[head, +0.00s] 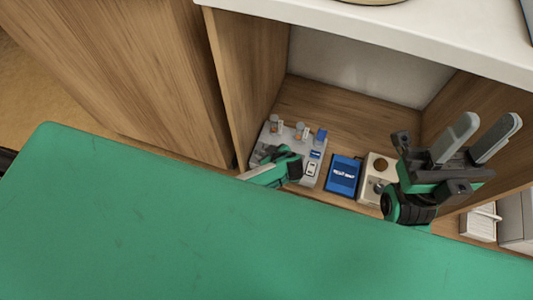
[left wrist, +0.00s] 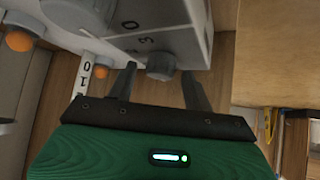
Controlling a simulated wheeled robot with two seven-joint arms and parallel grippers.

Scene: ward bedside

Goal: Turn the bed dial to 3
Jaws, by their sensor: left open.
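The grey control unit (head: 305,180) sits in the open wooden compartment in the head view. My left gripper (head: 273,157) is at its near left part and hides some of it. In the left wrist view, a round grey dial knob (left wrist: 161,66) sticks out of a grey face marked with a 0 and a 3. My left gripper (left wrist: 158,84) is open, with one finger on each side of the knob; I cannot tell whether they touch it. The dial's setting is not readable. My right gripper (head: 480,138) is open and empty, fingers up, at the right.
Two orange-marked controls (head: 275,123) stand at the unit's back. A blue box (head: 342,175) and a beige device with a round knob (head: 378,168) stand to its right. The compartment's wooden side walls and white top (head: 400,30) bound the space.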

